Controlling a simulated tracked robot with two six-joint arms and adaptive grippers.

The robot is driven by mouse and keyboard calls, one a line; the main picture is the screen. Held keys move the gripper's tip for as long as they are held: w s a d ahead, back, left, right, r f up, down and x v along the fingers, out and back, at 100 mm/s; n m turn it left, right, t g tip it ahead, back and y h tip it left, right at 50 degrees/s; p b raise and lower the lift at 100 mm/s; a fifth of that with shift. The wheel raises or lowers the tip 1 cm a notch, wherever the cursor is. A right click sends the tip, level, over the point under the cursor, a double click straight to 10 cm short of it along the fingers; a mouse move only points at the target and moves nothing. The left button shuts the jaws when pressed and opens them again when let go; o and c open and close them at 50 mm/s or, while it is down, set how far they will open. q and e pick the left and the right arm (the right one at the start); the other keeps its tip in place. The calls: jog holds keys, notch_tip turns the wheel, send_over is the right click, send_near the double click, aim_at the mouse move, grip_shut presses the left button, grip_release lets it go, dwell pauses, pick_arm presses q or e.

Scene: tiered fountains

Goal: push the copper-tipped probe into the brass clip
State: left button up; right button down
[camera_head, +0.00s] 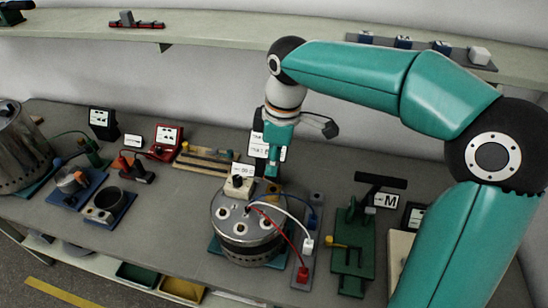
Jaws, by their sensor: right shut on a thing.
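My right gripper (271,165) points down just behind the round metal canister (249,248). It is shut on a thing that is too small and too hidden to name. The canister has a perforated side and several white-ringed sockets on its lid. White, red, blue and dark leads run from its top to the right. A white plug (308,245), a red plug (303,273) and a blue part (312,221) are on a grey strip (306,258) beside it. I cannot make out a copper tip or a brass clip. My left gripper is not in view.
A green fixture (352,258) with a black T-handle (380,180) stands right of the strip. A wooden tray (206,160), a red meter (166,138) and a dark cup (108,200) are to the left. A shelf (220,34) runs above the bench.

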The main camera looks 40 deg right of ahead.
jog(key=shift+d+f+b, duration=0.1)
jog(key=shift+f+b, duration=1.1)
jog(key=shift+f, duration=0.7)
jog(key=shift+p, duration=0.3)
jog(key=shift+s+f+b, duration=0.1)
jog(key=shift+f+b, duration=1)
jog(key=shift+f, duration=0.35)
jog(key=shift+r, duration=0.2)
jog(key=shift+r+p, duration=1.1)
jog(key=shift+p, duration=0.05)
dwell(1.4)
jog(key=shift+f+b, duration=0.8)
jog(key=shift+f, duration=0.5)
jog(key=c, duration=0.9)
grip_release()
